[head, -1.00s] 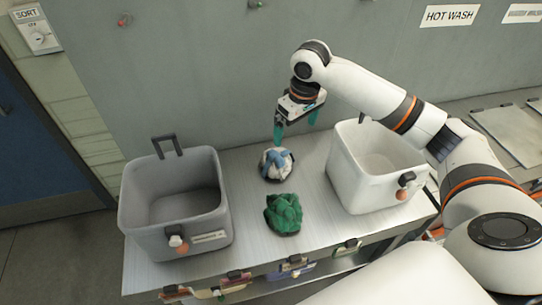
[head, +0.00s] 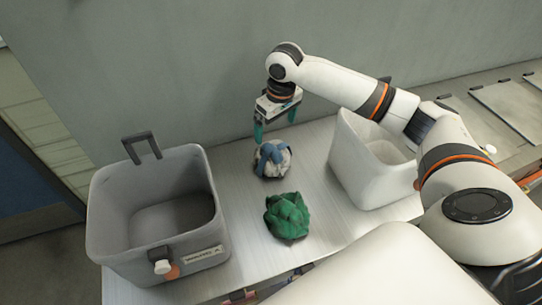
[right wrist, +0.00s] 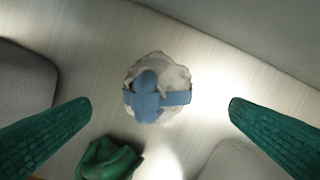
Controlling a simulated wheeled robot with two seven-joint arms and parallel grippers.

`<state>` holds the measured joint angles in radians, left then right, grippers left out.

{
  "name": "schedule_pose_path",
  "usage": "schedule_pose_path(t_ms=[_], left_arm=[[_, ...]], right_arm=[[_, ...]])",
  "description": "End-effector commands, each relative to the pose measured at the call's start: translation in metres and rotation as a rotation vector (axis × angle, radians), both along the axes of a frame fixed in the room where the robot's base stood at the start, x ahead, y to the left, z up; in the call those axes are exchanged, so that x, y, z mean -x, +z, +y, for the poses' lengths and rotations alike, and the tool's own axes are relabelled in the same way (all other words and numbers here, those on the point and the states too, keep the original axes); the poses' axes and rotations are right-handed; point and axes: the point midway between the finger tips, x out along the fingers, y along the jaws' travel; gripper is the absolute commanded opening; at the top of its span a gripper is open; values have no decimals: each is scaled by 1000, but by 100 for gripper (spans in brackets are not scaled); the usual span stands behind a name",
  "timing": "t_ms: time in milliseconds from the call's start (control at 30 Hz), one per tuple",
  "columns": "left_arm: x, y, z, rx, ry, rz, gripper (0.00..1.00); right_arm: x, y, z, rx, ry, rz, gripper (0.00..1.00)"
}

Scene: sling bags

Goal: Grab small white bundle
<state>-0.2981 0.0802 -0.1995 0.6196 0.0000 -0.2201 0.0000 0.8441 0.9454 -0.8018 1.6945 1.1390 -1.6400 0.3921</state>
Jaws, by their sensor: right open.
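The small white bundle (head: 284,158), wrapped with a blue band, sits on the pale table between two bins. In the right wrist view the white bundle (right wrist: 176,78) lies between the fingertips in the picture, below them. My right gripper (head: 274,132) is open, with teal fingers pointing down, just above and behind the bundle. Its fingers (right wrist: 158,108) show spread and empty in the right wrist view. My left gripper is not in view.
A green bundle (head: 287,216) lies in front of the white one. A grey bin (head: 100,225) with an upright handle stands at left, a white bin (head: 352,175) at right. A grey wall (head: 200,70) rises behind the table.

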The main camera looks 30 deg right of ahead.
Motion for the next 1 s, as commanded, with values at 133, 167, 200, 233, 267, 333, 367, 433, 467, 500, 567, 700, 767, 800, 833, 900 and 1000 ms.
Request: schedule_pose_path(t_ms=[133,167,200,233,267,333,367,433,467,500,567,700,767,800,833,900,1000], left_arm=[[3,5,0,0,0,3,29],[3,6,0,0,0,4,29],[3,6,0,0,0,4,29],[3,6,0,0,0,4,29],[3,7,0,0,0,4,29],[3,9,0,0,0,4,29],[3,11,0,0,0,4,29],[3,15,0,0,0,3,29],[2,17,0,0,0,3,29],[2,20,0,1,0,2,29],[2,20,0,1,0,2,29],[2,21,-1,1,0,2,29],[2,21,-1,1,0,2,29],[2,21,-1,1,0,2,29],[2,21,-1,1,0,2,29],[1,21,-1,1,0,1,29],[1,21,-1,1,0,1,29]], right_arm=[[-2,-22,1,-1,-1,2,100],[-2,-25,1,-1,0,3,100],[-3,-28,1,0,1,2,100],[-3,-29,1,0,1,1,100],[-3,-31,1,0,1,1,100],[-3,-36,2,0,1,2,100],[-3,-39,2,0,1,2,100],[-3,-48,4,0,1,4,100],[-3,-53,4,0,1,4,100],[-3,-60,5,1,1,4,100],[-4,-69,5,0,1,2,100],[-6,-82,5,0,1,0,100],[-6,-83,5,1,1,0,100],[-6,-84,5,1,1,0,100],[-6,-84,5,1,1,0,100],[-6,-83,5,1,2,0,100],[-6,-83,5,1,2,0,90]])
